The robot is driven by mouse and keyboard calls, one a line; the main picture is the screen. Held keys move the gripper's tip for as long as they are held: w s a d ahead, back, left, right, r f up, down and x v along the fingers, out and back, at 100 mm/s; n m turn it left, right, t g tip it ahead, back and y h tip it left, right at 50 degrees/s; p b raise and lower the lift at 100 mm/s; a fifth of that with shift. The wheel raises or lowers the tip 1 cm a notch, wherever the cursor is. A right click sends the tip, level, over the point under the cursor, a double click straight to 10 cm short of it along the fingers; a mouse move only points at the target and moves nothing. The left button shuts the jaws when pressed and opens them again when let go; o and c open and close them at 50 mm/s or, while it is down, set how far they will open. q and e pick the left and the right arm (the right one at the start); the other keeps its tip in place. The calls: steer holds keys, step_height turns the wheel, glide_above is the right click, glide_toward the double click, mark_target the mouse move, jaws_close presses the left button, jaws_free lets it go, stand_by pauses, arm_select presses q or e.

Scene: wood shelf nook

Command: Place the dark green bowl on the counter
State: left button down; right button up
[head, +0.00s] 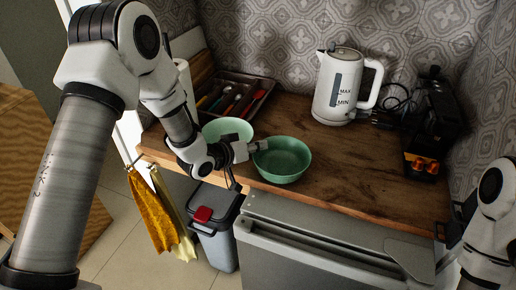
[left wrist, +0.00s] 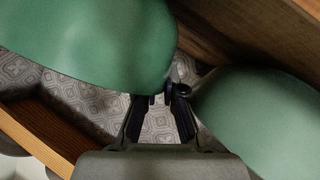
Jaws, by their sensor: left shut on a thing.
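The dark green bowl (head: 282,162) is upright at the front edge of the wooden counter (head: 345,180). My left gripper (head: 257,147) is shut on its left rim. In the left wrist view the dark green bowl (left wrist: 85,40) fills the upper left, with its rim at the fingertips (left wrist: 165,97). I cannot tell whether its base touches the counter. A lighter green bowl (head: 228,129) stands just behind and left of the gripper; it also shows at right in the left wrist view (left wrist: 270,120). My right arm shows at the right edge; its fingers are not clear.
A white kettle (head: 340,88) stands at the back, with a black appliance (head: 432,125) at right. A cutlery tray (head: 230,98) lies at back left. Cloths (head: 155,210) and a grey bin (head: 215,228) are below the counter. The counter's middle is clear.

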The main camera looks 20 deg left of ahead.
arm_select(q)
steer(key=c, duration=1.6)
jaws_free()
steer(key=shift+s, duration=0.1)
steer(key=shift+f, duration=0.1)
steer(key=shift+r, duration=0.2)
steer(key=v, duration=1.2)
steer(key=s+d+f+g+y, duration=0.15)
steer(key=s+f+g, duration=0.25)
steer(key=s+f, duration=0.5)
steer(key=s+f+g+y, duration=0.2)
steer(key=s+f+g, duration=0.15)
steer(key=f, duration=0.95)
steer(key=s+f+g, duration=0.1)
steer(key=s+f, duration=0.1)
steer(key=s, duration=0.3)
steer(key=s+f+g+y, duration=0.1)
steer(key=s+f+g, duration=0.1)
steer(key=s, duration=0.3)
steer(key=s+f+g+y, duration=0.1)
steer(key=s+f, duration=0.3)
steer(key=s, duration=0.1)
steer(key=shift+s+a+m+g+y+b, duration=0.15)
steer(key=shift+a+m+g+y+b, duration=0.1)
steer(key=shift+a+m+g+b, duration=0.15)
